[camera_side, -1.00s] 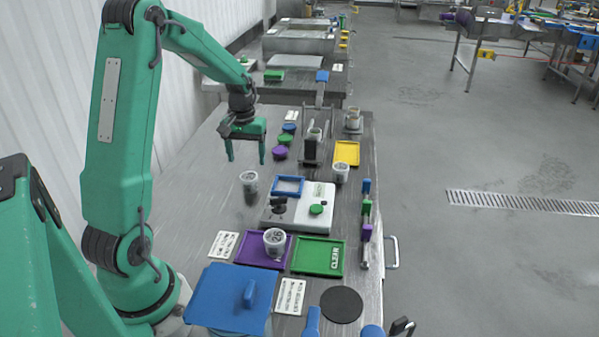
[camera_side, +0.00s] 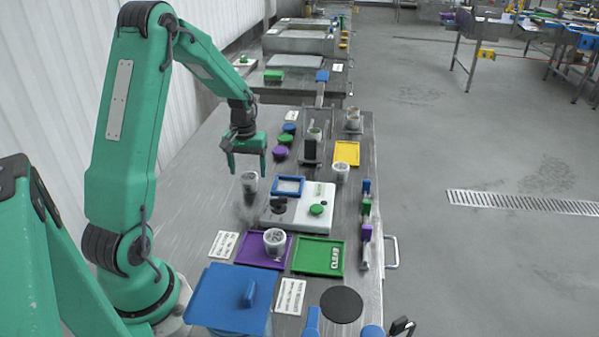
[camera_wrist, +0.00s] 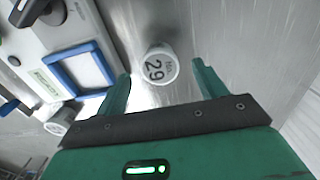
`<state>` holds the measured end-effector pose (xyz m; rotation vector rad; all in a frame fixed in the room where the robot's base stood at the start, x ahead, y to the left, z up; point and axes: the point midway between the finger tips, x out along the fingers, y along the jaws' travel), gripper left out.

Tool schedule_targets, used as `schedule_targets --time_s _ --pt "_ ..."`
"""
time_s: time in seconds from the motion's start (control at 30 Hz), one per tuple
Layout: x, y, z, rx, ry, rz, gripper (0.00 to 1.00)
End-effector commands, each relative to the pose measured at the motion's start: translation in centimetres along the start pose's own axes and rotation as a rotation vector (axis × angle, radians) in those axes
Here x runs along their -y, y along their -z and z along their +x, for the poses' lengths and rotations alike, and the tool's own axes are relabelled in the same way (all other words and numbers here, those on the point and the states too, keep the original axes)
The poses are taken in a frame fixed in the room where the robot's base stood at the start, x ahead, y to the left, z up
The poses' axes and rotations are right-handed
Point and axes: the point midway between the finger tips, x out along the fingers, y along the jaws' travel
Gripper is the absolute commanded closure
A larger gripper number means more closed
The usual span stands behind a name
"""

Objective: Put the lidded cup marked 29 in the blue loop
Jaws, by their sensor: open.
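A white lidded cup marked 29 (camera_wrist: 158,66) stands on the metal table; its lid faces the wrist camera between my fingers. In the side view the same cup (camera_side: 250,183) stands left of the blue loop (camera_side: 289,186). The blue loop is a square frame on a white device, and it also shows at left in the wrist view (camera_wrist: 80,70). My gripper (camera_side: 247,172) is open, its fingers above and around the cup in the side view. In the wrist view its fingertips (camera_wrist: 160,72) lie either side of the cup, with no clear contact.
A white device (camera_side: 318,193) with a green button and black knob bears the loop. Another cup (camera_side: 274,240) stands on the purple tray (camera_side: 247,246). A green tray (camera_side: 318,257) and yellow tray (camera_side: 346,152) lie nearby. Another cup (camera_side: 341,172) stands right of the loop.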

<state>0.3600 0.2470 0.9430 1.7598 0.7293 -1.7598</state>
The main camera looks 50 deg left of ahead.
Motion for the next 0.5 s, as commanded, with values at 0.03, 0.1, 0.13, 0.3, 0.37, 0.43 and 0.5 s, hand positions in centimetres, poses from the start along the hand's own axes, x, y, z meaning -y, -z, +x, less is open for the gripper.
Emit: schedule_targets --time_s 0.03,0.1,0.13,0.3,0.37,0.43,0.5 --pt "0.0 0.0 0.7 0.004 0.001 0.0 0.29" --pt "0.0 0.0 1.5 0.004 0.001 0.0 0.29" --pt "0.0 0.0 1.9 0.004 0.001 0.0 0.29" --pt "0.0 0.1 3.3 0.001 0.0 0.0 0.29" --pt "0.0 0.1 3.5 0.0 0.0 0.0 0.29" --pt "0.0 0.1 3.6 0.0 0.0 0.0 0.29" --pt "0.0 0.1 3.6 -0.001 0.0 0.0 0.29"
